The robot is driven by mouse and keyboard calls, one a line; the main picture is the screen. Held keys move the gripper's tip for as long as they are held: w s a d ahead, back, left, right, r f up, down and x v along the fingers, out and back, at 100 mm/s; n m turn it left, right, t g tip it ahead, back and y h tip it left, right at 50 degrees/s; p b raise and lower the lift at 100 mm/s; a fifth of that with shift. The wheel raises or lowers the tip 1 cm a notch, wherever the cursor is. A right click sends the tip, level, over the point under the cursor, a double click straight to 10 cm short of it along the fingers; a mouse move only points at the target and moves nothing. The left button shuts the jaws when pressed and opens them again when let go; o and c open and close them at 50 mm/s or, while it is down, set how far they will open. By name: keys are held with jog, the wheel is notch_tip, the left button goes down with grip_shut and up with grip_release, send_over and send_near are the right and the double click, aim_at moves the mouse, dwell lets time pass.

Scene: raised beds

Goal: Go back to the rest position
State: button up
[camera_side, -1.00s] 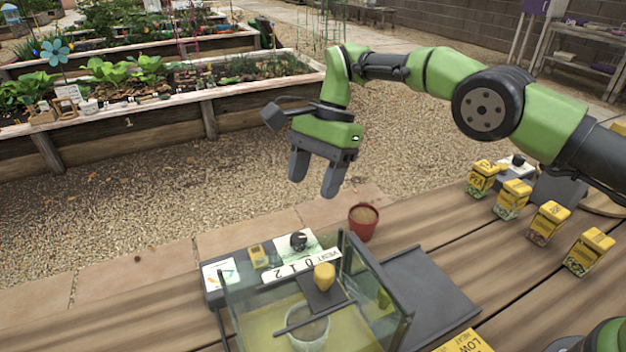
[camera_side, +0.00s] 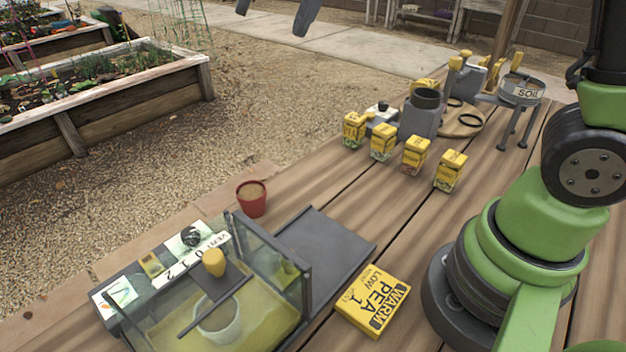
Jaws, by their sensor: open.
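My gripper (camera_side: 276,12) shows only as two dark fingertips at the top edge of the side view. The fingertips are wide apart with nothing between them, high above the gravel path. The rest of the gripper is cut off by the frame. My green arm's base stands on the wooden table at the right.
The plank table (camera_side: 400,215) holds a glass tank (camera_side: 290,295) with a pale pot (camera_side: 218,325) inside, a red pot (camera_side: 251,199), several yellow seed boxes (camera_side: 415,155), a yellow packet (camera_side: 373,301) and a grey canister (camera_side: 421,115). A raised bed (camera_side: 130,95) stands at left.

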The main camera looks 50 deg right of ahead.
jog(key=s+d+f+n+t, duration=0.1)
jog(key=s+d+n+t, duration=0.1)
jog(key=s, duration=0.6)
jog(key=s+d+f+n+t+h, duration=0.1)
jog(key=s+d+t, duration=0.1)
jog(key=s, duration=0.6)
jog(key=shift+s+d+f+n, duration=0.35)
jog(key=shift+s+d+n, duration=0.05)
jog(key=shift+d, duration=0.3)
